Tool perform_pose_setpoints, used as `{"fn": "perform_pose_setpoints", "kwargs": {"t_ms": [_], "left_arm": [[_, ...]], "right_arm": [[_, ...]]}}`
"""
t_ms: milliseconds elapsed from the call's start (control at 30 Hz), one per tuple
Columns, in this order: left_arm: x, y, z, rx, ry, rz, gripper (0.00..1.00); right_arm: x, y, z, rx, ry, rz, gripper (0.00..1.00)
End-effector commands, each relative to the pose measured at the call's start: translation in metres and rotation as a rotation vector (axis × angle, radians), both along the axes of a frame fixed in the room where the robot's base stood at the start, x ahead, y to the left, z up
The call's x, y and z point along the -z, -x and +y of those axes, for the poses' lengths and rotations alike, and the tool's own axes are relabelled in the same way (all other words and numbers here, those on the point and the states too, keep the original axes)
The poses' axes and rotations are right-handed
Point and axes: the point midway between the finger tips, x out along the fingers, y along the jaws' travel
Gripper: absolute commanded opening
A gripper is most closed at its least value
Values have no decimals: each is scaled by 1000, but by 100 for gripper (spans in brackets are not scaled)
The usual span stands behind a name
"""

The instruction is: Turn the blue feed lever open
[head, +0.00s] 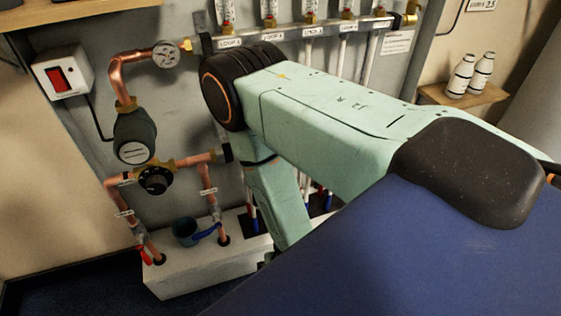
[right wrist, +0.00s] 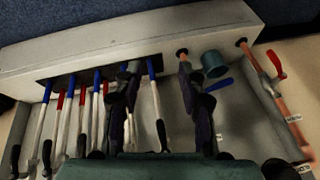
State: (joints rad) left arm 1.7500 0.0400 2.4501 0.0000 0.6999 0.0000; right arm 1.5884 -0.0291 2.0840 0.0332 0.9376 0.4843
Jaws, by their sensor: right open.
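The blue feed lever (head: 205,233) sits low on the right copper pipe (head: 208,188), just above the white plinth. It points sideways, across the pipe, towards a teal cup (head: 186,232). In the head view my right arm hangs in front of the manifold and the gripper is mostly hidden. My left gripper is not in view.
A red lever (head: 145,255) is on the left copper pipe. Several red and blue-ended hoses (right wrist: 70,115) stand close left of my right gripper. The white plinth (head: 200,273) runs below. A gauge (head: 167,54) and red switch box (head: 62,78) are higher up.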

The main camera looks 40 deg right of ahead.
Motion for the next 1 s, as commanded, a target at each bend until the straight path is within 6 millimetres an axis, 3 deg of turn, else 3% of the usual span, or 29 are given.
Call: {"fn": "perform_pose_setpoints", "kwargs": {"t_ms": [300, 700, 1000], "left_arm": [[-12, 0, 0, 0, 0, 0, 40], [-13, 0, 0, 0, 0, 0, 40], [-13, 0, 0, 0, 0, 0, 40]], "right_arm": [[-24, 41, -4, -110, 45, 125, 40], [-27, 48, -5, -130, 52, 144, 40], [-27, 46, -5, -132, 53, 141, 15]]}}
